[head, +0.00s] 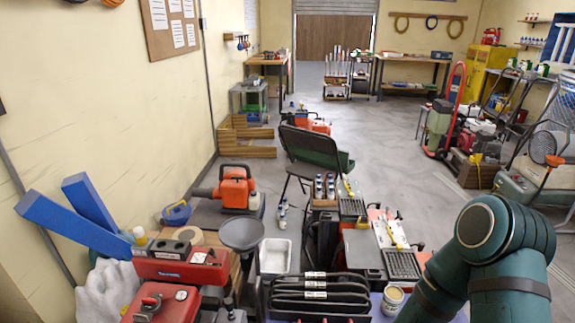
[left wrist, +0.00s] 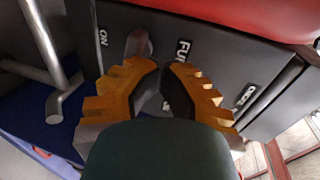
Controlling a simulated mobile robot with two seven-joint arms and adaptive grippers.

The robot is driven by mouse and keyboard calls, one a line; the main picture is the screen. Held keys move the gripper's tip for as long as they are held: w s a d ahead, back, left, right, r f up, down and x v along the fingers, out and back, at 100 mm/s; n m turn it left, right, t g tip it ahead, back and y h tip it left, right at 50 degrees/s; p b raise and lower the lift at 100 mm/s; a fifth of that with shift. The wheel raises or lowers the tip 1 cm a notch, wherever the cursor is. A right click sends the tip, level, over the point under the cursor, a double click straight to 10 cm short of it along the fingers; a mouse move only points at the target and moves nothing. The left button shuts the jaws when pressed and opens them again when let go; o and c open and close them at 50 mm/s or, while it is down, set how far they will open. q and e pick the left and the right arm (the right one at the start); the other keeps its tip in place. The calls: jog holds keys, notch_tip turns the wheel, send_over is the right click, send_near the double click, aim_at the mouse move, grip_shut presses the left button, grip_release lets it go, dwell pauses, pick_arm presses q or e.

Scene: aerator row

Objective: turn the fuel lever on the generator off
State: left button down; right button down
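In the left wrist view the generator's dark panel (left wrist: 222,65) fills the upper part, under a red body. It carries the labels ON, FUEL and one near the right that looks like CHOKE. A grey fuel lever (left wrist: 138,43) stands out between ON and FUEL; its lower part is hidden behind a fingertip. My left gripper (left wrist: 161,68) has its orange fingers in front of the panel, tips apart with nothing seen between them. The lever is just beyond the left tip; I cannot tell whether they touch. Neither gripper shows in the head view.
A grey bar (left wrist: 272,98) crosses the panel's right side, and a bent metal tube (left wrist: 52,70) stands at left over a blue surface. The head view shows red machines (head: 180,265) at lower left, a folding chair (head: 308,150) mid-room and open floor behind it.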

pick_arm(q)
jog(key=s+p, duration=0.2)
jog(key=s, duration=0.4)
jog(key=shift+a+r, duration=0.25)
jog(key=shift+r, duration=0.1)
dwell(0.5)
